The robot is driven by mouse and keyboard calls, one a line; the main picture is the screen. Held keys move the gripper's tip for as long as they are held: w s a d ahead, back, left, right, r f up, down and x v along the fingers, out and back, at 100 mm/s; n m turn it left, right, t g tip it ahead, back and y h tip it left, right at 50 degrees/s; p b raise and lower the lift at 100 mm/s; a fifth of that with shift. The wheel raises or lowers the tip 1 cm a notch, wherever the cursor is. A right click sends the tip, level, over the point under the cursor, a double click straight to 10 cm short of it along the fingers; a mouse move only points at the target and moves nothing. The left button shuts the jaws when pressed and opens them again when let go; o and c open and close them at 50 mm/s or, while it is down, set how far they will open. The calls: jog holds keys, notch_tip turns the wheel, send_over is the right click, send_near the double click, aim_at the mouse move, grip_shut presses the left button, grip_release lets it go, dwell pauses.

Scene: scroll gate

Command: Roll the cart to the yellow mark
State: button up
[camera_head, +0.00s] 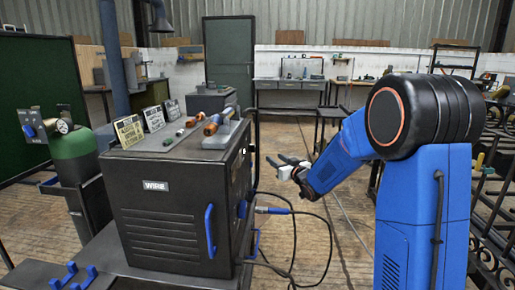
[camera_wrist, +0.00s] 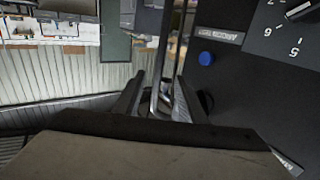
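The cart (camera_head: 65,277) carries a black welding machine (camera_head: 160,220) labelled "WIRE", with a green gas cylinder (camera_head: 74,160) at its left. A thin dark upright handle (camera_head: 257,125) stands at the machine's right rear. My gripper (camera_head: 277,160) is to the right of the machine and handle, its fingers apart. In the wrist view, my gripper (camera_wrist: 160,95) is open, and a slim metal bar shows between or just beyond its fingers. I cannot tell whether they touch it. The machine's dial panel (camera_wrist: 265,45) is at the right there. No yellow mark is visible.
Workbenches (camera_head: 290,85) and a green door (camera_head: 230,60) are behind. A dark metal rack (camera_head: 490,220) stands at the far right.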

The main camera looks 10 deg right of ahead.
aim_at(258, 147)
jog(key=x, duration=1.7)
jog(key=shift+w+a+r, duration=0.1)
jog(key=shift+w+a, duration=0.1)
jog(key=shift+w, duration=0.1)
jog(key=shift+c, duration=0.6)
grip_shut()
